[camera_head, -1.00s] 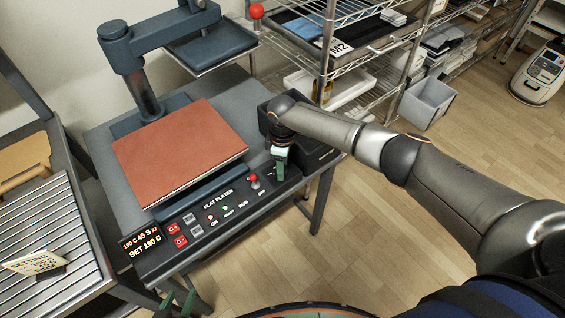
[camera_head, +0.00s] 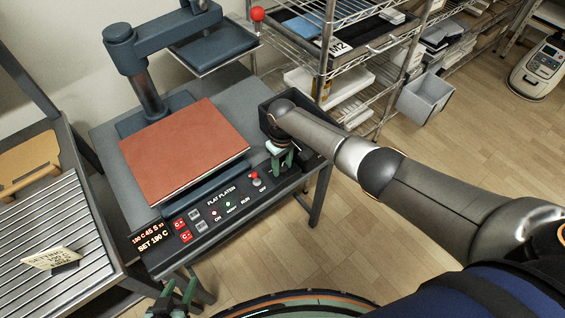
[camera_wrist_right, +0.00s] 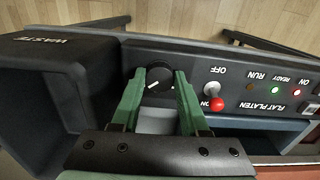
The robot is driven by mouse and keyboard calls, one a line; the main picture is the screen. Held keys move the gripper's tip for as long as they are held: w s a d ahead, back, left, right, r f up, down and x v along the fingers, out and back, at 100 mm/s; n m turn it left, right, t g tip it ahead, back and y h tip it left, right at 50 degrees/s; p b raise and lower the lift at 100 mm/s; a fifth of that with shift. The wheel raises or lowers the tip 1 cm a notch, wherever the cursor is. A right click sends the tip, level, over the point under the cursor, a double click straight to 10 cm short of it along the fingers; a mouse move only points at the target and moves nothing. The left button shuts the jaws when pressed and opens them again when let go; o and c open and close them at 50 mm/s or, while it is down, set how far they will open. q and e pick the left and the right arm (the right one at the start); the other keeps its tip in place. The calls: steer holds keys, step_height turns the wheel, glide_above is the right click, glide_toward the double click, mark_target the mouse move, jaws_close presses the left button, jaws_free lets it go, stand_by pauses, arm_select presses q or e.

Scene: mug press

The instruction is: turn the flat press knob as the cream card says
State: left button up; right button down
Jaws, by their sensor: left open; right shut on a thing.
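The flat press has a brown platen pad (camera_head: 186,150) and a front panel (camera_head: 205,215) with a lit display reading about "SET 190 C". The black round knob (camera_wrist_right: 157,79) with a white pointer mark sits at the panel's end near the waste bin. The knob is hidden in the head view. The cream card (camera_head: 50,258) stands on the slatted table; its small print is hard to read. My left gripper (camera_head: 174,299) is open and empty at the bottom edge.
A red-tipped toggle switch (camera_wrist_right: 214,100) stands beside the knob, near indicator lights. The black waste bin (camera_wrist_right: 35,85) borders the panel end. A raised upper platen (camera_head: 212,45) hangs behind the pad. Wire shelving (camera_head: 330,60) stands at the back right.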

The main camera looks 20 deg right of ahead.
mark_target(282, 167)
stand_by(0.4)
steer(key=shift+c, duration=2.1)
jaws_free()
steer(key=shift+r+p, duration=0.3)
steer(key=shift+r, duration=0.3)
step_height(282, 167, up, 11)
steer(key=p, duration=0.2)
steer(key=shift+r, duration=0.2)
